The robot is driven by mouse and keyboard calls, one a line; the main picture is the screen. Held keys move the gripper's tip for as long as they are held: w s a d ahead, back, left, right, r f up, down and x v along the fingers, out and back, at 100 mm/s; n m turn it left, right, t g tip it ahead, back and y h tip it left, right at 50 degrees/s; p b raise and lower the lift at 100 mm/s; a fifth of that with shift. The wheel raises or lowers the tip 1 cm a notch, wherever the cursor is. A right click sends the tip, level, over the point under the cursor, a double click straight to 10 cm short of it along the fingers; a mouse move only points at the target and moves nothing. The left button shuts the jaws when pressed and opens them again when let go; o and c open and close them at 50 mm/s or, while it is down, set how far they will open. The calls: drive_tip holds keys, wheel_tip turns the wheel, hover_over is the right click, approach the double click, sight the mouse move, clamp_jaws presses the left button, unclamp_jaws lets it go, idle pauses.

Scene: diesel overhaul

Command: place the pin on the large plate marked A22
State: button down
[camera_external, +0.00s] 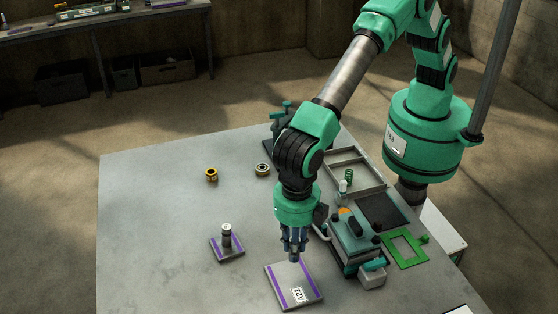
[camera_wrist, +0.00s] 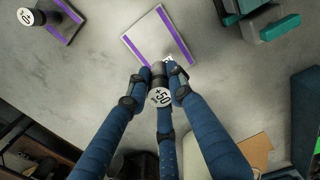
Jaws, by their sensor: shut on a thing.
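The fingers largely hide the pin in the outside view. The large plate marked A22 (camera_external: 284,277) lies flat on the table, light grey with two purple stripes and a white label near its front edge. My gripper is above the plate's far part in the outside view. In the wrist view the fingertips overlap the near edge of the plate (camera_wrist: 152,33); the gap between pin and plate cannot be told.
A smaller purple-striped plate (camera_external: 231,252) to the left carries another upright dark pin (camera_external: 227,237) with a white top. A green-and-grey fixture (camera_external: 352,240) stands close on the right, beside a green frame (camera_external: 405,250). Two brass rings lie farther back. The left table area is clear.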

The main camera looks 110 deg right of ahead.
hover_over(292, 273)
drive_tip(key=shift+f+b, duration=0.3)
drive_tip(key=shift+f, duration=2.8)
drive_tip(key=shift+f, duration=0.15)
drive_tip(key=shift+f, duration=1.75)
drive_tip(key=c, duration=1.6)
unclamp_jaws()
drive_tip(key=shift+f, duration=0.15)
drive_tip(key=shift+o, duration=0.3)
drive_tip(key=shift+r, duration=0.2)
wheel_tip(292, 273, up, 12)
drive_tip(key=shift+f+p, duration=0.1)
drive_tip(key=shift+p, duration=0.3)
